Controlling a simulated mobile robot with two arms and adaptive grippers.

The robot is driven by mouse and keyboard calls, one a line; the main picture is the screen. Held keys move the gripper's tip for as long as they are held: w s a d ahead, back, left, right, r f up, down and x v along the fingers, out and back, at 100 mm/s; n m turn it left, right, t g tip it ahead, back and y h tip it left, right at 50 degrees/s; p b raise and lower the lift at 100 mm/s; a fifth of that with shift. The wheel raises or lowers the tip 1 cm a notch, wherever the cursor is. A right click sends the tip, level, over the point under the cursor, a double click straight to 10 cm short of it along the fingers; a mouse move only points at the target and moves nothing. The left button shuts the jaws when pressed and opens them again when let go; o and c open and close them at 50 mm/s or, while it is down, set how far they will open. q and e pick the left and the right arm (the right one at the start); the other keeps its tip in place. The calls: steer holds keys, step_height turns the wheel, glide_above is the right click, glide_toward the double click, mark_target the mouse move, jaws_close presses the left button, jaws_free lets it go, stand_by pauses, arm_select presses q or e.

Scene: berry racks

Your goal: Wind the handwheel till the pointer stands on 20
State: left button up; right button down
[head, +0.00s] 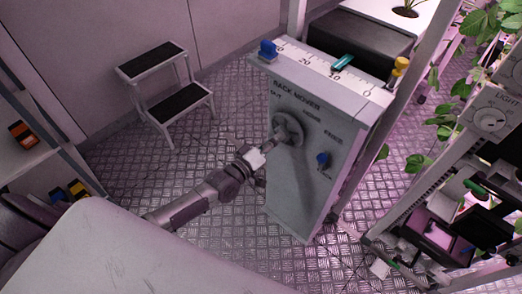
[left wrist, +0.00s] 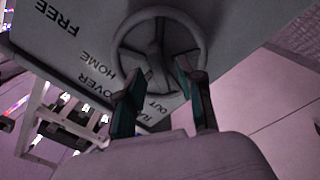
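The rack mover (head: 305,180) is a grey cabinet with a handwheel (head: 288,130) on its front face. The wheel's rim and spokes also show in the left wrist view (left wrist: 201,40). A scale strip (head: 318,70) on top carries numbers including 0, 10 and 20. The teal pointer (head: 342,62) stands close to the 10, on the 0 side of 20. My left gripper (head: 268,148) is at the wheel. In the left wrist view its fingers (left wrist: 162,70) are apart, with tips at the wheel's lower part; contact is unclear. My right gripper is not in view.
A blue lever (head: 322,160) sits on the cabinet front near FREE. A step stool (head: 165,85) stands at left; plant racks (head: 490,110) stand at right. Patterned metal floor (head: 225,135) lies open between.

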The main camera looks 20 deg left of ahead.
arm_select(q)
steer(key=v, duration=1)
steer(key=shift+s, duration=0.1)
